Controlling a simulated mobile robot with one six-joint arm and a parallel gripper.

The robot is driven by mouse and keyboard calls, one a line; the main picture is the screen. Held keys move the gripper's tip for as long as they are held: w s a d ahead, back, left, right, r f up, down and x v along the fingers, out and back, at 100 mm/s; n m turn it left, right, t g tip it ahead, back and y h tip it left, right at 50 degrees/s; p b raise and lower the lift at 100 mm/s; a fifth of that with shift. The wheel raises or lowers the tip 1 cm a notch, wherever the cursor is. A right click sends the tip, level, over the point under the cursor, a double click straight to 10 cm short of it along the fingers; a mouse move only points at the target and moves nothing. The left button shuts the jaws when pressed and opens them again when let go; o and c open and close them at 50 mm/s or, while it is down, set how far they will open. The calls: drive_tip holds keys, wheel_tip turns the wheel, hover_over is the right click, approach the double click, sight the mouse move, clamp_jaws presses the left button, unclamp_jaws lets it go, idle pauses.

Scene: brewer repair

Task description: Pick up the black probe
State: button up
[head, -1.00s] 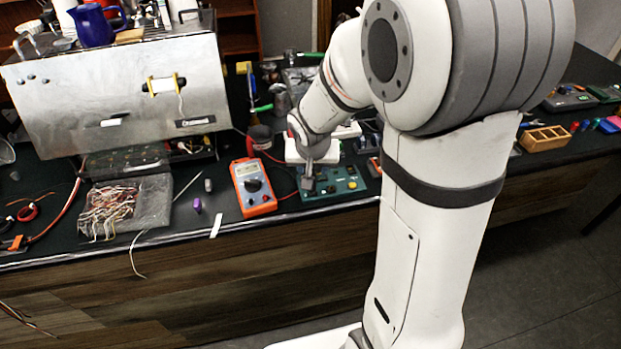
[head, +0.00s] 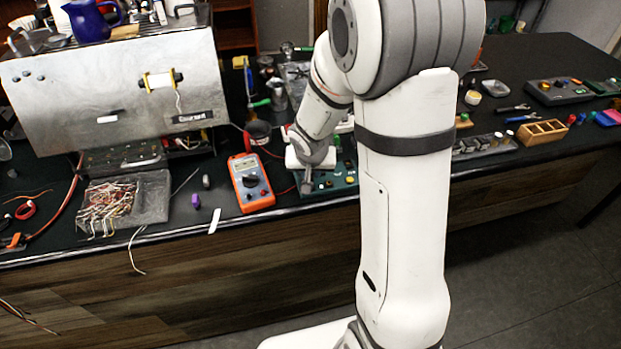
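I cannot make out the black probe; it may be hidden behind my arm or too small to tell. An orange multimeter (head: 250,183) lies on the dark bench, with a red lead running from it to the right. My gripper (head: 307,188) points down over the near left part of a green circuit board (head: 343,180), just right of the multimeter. Its fingers are small and dark here, and I cannot see whether they are open or hold anything. My arm covers the bench to the right of the board.
The steel brewer (head: 115,95) stands at the back left. A tray of wires (head: 122,203) lies in front of it. A purple cap-like piece (head: 195,201) and a white strip (head: 214,220) lie near the front edge. A wooden box (head: 541,132) stands at the right.

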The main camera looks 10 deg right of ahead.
clamp_jaws()
